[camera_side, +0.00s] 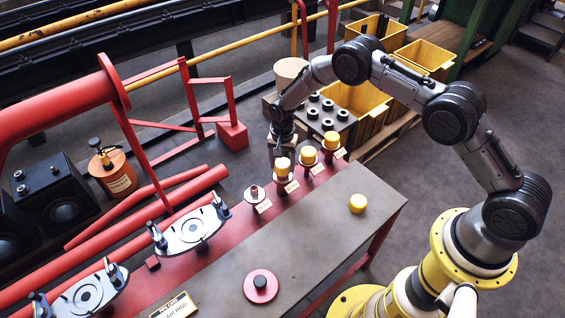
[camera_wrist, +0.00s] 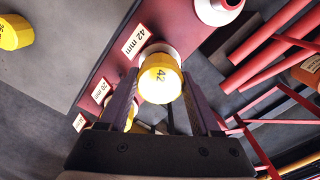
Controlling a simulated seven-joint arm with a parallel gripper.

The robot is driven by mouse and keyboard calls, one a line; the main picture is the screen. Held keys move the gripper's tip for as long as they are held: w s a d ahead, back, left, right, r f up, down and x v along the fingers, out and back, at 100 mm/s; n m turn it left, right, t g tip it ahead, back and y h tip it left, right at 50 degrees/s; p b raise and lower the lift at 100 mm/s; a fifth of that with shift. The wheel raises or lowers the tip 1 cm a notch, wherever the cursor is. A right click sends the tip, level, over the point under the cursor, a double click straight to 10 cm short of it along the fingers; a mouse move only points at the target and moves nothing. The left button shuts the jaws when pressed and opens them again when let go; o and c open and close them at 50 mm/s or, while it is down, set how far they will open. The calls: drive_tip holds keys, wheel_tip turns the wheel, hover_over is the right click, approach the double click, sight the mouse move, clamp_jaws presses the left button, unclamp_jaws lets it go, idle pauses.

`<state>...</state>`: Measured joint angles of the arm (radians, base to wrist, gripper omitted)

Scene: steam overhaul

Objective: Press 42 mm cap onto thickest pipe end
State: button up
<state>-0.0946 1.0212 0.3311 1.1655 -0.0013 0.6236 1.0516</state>
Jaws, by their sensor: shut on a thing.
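The yellow cap marked 42 (camera_wrist: 160,82) is between the two jaws of my gripper (camera_wrist: 160,98), and the jaws are shut on it. A pale round pipe end shows just behind the cap, beside the label "42 mm" (camera_wrist: 138,41). In the side view, my gripper (camera_side: 282,156) points down at the yellow cap (camera_side: 282,165) over a pipe stub on the bench's red edge. I cannot tell whether the cap is fully seated. An uncapped pipe end (camera_side: 255,192) stands left of it, also in the wrist view (camera_wrist: 218,8).
Two more yellow caps (camera_side: 309,156) (camera_side: 331,140) sit on stubs to the right. A loose yellow cap (camera_side: 357,203) lies on the grey bench top (camera_side: 320,230). A red disc with a black knob (camera_side: 261,286) is at the front. Yellow crates (camera_side: 358,105) stand behind.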

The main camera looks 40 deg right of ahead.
drive_tip(key=shift+f, duration=0.3)
drive_tip(key=shift+f, duration=0.35)
drive_tip(key=shift+f, duration=0.4)
drive_tip(key=o, duration=1.4)
drive_tip(key=shift+c, duration=0.4)
drive_tip(key=shift+r, duration=3.55)
